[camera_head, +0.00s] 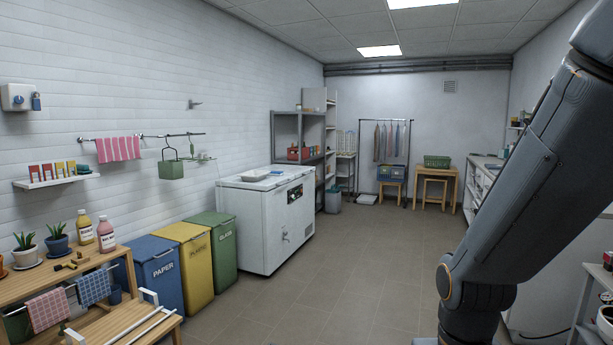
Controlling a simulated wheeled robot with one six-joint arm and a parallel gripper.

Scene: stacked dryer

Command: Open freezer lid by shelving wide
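A white chest freezer (264,219) stands against the left wall, with a dark control panel on its front. Its lid (268,177) is closed, and a small pale tray-like object (256,175) lies on top. A grey shelving unit (299,134) stands just behind the freezer, holding a red box and other small items. My arm fills the right side of the view. My gripper is not in view.
Blue (157,272), yellow (190,258) and green (216,243) bins stand in front of the freezer along the wall. A wooden table (66,267) with plants and bottles is at near left. A counter (479,178) lines the right. The middle floor (350,255) is clear.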

